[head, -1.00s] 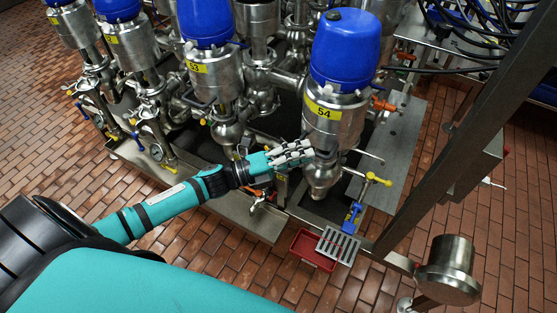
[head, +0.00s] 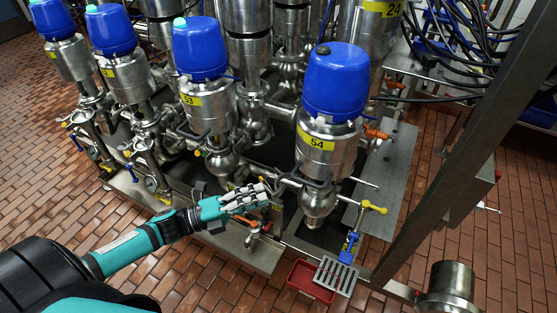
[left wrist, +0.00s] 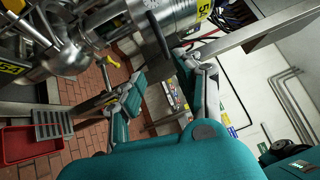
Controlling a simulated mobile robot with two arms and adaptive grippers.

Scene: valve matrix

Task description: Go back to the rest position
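My left arm reaches in from the left in the head view, over the tiled floor. Its gripper (head: 258,197) is left of the lower part of the valve labelled 54 (head: 318,150), in front of the pipework. The left wrist view shows the two fingers of the left gripper (left wrist: 165,72) spread apart with nothing between them. Part of valve 54 (left wrist: 180,15) shows beyond them at the top. I cannot tell from these views whether the gripper touches any pipe. My right gripper is in neither view.
A valve labelled 53 (head: 204,100) and others with blue caps stand in a row to the left. A yellow handle (head: 374,207), red tray (head: 311,281) and grey grate (head: 336,275) are near valve 54. A slanted metal post (head: 463,160) stands right. Brick floor lies open at front left.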

